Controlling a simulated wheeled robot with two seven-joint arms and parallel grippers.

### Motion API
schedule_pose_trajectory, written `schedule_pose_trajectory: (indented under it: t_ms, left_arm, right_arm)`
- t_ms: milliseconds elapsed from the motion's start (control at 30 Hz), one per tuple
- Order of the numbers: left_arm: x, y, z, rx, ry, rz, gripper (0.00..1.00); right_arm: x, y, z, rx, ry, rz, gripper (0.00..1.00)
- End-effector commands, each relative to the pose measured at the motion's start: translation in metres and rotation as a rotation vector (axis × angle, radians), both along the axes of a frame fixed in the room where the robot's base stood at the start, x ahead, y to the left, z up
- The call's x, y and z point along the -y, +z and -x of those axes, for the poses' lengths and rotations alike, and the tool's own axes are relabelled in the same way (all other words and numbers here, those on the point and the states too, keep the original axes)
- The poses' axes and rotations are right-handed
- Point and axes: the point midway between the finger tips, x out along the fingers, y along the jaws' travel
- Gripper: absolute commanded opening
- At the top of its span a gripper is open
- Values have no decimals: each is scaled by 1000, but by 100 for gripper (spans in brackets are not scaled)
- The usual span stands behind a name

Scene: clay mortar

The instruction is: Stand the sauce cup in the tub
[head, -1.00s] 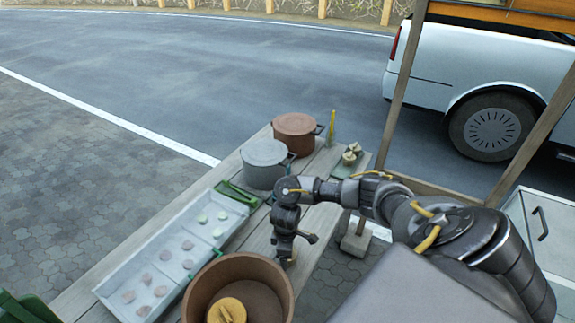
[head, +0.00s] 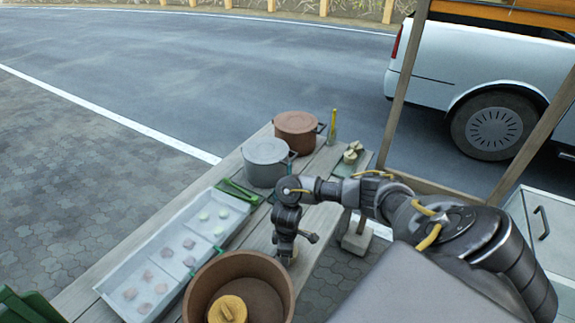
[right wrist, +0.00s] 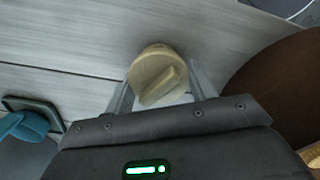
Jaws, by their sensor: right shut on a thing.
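The sauce cup (right wrist: 152,68) is tan and round, with a raised bar across its top. It shows between the fingertips of my right gripper (right wrist: 160,88) in the right wrist view. That gripper is shut on it, over the grey plank table. In the head view my right gripper (head: 286,258) points down just beyond the upper right of the tub, and the cup is mostly hidden there. The tub (head: 200,285) is brown, round and open. A yellow round piece with a bar on top (head: 227,311) sits inside it. My left gripper is not in view.
A pale divided tray (head: 207,235) with several small round pieces lies left of the gripper. A grey pot (head: 267,162) and a reddish-brown pot (head: 297,132) stand at the table's far end. Small tan pieces (head: 353,152) lie right of the pots. The tub's wall (right wrist: 270,90) rises close beside the gripper.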

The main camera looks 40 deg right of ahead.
Motion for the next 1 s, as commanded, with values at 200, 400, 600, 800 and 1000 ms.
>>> schedule_pose_trajectory:
  t_ms: [200, 400, 600, 800, 1000]
  left_arm:
    - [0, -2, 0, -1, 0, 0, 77]
    - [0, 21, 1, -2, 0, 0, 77]
    - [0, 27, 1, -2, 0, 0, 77]
    - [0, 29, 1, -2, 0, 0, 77]
    - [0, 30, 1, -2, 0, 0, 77]
  right_arm:
    - [0, 22, -2, 6, 2, -1, 32]
    - [2, 72, 29, 3, 6, 2, 32]
    - [3, 101, 75, -1, 5, 1, 32]
    - [3, 118, 115, 0, 4, 0, 32]
    - [3, 127, 135, -1, 1, -1, 32]
